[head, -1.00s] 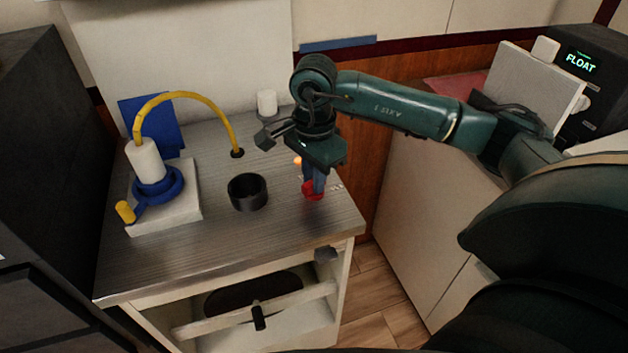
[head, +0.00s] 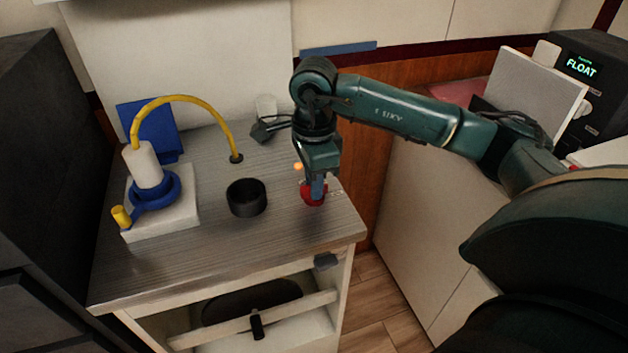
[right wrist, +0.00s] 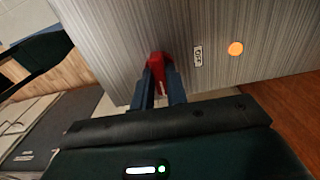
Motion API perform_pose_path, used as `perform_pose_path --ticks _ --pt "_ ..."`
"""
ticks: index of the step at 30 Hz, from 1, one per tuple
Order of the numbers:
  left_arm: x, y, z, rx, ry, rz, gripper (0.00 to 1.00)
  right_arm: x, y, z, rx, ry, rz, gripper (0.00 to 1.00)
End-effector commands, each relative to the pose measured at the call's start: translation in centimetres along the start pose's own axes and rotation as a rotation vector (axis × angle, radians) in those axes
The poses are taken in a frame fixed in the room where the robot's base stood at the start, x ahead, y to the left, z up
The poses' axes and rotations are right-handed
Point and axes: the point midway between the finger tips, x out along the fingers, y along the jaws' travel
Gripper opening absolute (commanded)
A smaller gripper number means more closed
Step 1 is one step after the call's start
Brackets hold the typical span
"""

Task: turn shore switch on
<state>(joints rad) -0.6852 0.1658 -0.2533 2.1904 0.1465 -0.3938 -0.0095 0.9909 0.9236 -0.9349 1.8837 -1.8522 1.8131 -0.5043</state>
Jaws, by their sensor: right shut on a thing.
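The red switch knob (head: 313,196) stands on the striped grey countertop near its right edge. My right gripper (head: 317,186) points down from above and is shut on the red knob. In the right wrist view the knob (right wrist: 158,64) sits between the two blue fingertips of the gripper (right wrist: 160,78). A small orange light (right wrist: 236,48) glows on the countertop beside the knob, with a small label plate (right wrist: 197,56) between them; its text is too small to read surely. The fingers hide part of the knob. My left gripper is not in view.
A black round cup (head: 247,197) stands left of the knob. Farther left, a white base (head: 180,218) carries a blue ring and white post with a yellow hose. A small white cylinder (head: 266,105) stands behind. A dark box with a FLOAT display (head: 581,66) is at right.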

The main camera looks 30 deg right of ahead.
Motion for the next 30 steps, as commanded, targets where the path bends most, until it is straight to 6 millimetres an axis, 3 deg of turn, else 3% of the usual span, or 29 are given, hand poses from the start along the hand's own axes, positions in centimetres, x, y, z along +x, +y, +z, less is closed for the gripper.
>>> perform_pose_path --ticks 5,6,14,23,30 --pt "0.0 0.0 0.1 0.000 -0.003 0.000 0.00 -0.1 -0.1 -0.1 0.005 0.001 -0.003 0.00" --pt "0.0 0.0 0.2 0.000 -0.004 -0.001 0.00 -0.1 -0.1 -0.1 0.005 0.001 -0.003 0.16" --pt "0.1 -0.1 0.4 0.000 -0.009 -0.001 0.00 -0.1 -0.1 0.0 0.002 0.000 -0.001 0.36" --pt "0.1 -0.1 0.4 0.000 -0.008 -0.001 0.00 -0.5 -0.1 0.0 0.001 -0.001 -0.002 0.36" --pt "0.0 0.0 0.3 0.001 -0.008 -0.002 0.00 -4.6 -0.1 0.0 0.001 -0.002 -0.007 0.36"
